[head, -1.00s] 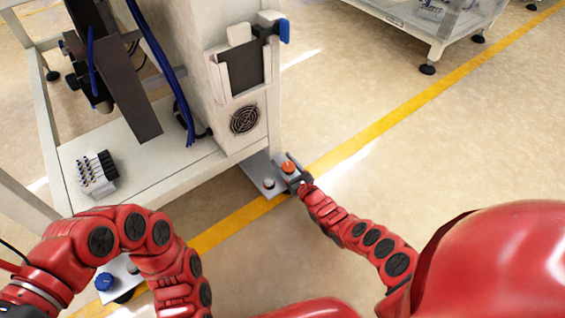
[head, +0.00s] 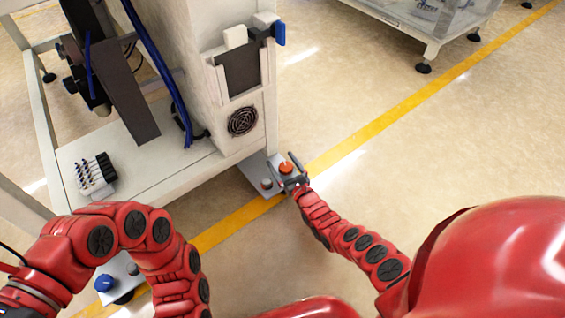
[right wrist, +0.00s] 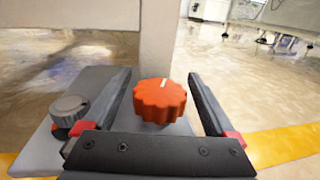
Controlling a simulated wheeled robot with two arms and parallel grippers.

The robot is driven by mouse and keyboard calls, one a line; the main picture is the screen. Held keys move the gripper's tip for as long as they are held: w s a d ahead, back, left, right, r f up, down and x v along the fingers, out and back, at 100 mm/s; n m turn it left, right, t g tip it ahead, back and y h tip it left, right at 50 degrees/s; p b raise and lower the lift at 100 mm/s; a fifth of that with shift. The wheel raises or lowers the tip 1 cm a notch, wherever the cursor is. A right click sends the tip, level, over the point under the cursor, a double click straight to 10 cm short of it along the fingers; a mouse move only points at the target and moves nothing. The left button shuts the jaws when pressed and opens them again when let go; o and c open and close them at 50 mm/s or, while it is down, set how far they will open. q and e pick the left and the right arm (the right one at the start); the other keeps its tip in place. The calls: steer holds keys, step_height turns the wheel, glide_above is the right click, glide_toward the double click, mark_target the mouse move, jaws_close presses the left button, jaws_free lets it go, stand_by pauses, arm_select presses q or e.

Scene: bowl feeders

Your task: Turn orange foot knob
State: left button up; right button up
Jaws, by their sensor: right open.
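The orange foot knob (head: 286,168) sits on a grey foot plate (head: 255,178) at the machine's lower corner. In the right wrist view the orange knob (right wrist: 160,100) is scalloped, with a pale mark on top. My right gripper (head: 292,168) is at the knob. In the right wrist view its open fingers (right wrist: 160,92) stand on either side of the knob, with a gap on each side. A grey knob (right wrist: 70,110) is outside the left finger. My left arm (head: 130,235) is bent at the lower left; its gripper is not in view.
The white machine frame (head: 150,170) rises behind the foot plate. A blue knob (head: 104,283) sits on another foot plate at the lower left. A yellow line (head: 400,115) crosses the floor. The floor to the right is clear.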

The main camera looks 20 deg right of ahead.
steer(key=shift+s, duration=0.15)
steer(key=s+p, duration=0.2)
steer(key=s, duration=0.1)
steer(key=s+d+p, duration=0.1)
steer(key=s, duration=0.2)
steer(key=s+p, duration=0.2)
steer(key=s, duration=0.1)
steer(key=shift+d+r+p, duration=0.25)
steer(key=shift+d+p, duration=0.05)
arm_select(q)
step_height(320, 180, up, 7)
steer(key=w+d+t+y, duration=0.1)
steer(key=w+t+y, duration=0.1)
steer(key=shift+w+d+p, duration=0.15)
steer(key=shift+w+p, duration=0.05)
steer(key=shift+p, duration=0.1)
arm_select(e)
glide_toward(289, 173)
steer(key=shift+s+d+f, duration=0.1)
steer(key=shift+s+d, duration=0.05)
steer(key=shift+s, duration=0.45)
steer(key=shift+s+d+f, duration=0.1)
steer(key=shift+s+d, duration=0.05)
steer(key=shift+s, duration=0.45)
